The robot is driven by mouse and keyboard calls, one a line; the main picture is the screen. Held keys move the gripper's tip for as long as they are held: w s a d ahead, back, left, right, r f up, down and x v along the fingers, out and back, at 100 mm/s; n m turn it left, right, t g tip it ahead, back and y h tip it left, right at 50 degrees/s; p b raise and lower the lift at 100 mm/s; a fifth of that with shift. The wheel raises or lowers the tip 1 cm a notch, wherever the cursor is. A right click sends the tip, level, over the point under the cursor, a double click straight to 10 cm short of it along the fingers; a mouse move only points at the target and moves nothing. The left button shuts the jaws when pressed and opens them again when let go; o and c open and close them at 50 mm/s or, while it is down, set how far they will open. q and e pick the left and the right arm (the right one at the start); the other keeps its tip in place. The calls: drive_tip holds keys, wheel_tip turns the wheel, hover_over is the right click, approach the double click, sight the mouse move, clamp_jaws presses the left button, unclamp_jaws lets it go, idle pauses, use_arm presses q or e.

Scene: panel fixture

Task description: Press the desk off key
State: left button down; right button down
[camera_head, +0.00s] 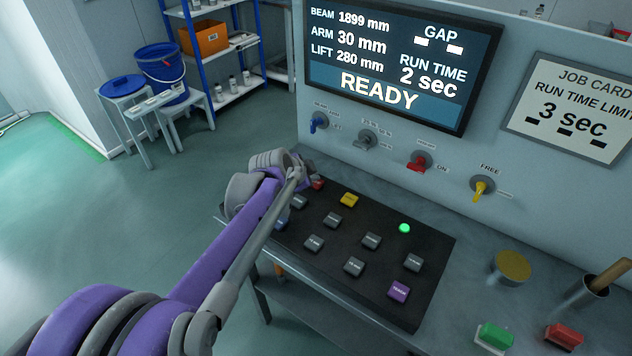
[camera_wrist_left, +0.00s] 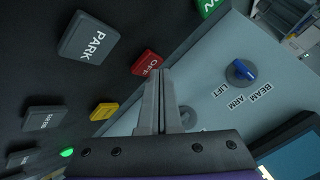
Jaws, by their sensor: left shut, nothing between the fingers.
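My left gripper (camera_head: 298,174) is shut and empty. In the wrist view its fingertips (camera_wrist_left: 160,73) lie right beside the key's edge. I cannot tell whether they touch it. My right gripper is not in view.
A blue knob (camera_head: 319,121) sticks out of the wall behind. The screen (camera_head: 395,60) reads READY. A green lamp (camera_head: 404,228) is lit.

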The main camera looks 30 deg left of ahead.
use_arm(q)
drive_tip(key=shift+f, duration=0.45)
idle(0.5)
drive_tip(key=shift+r, duration=0.15)
drive_tip(key=shift+r+p, duration=0.65)
drive_tip(key=shift+r, duration=0.1)
wheel_tip(320, 180, up, 5)
drive_tip(key=p, duration=0.4)
idle(0.3)
idle(0.5)
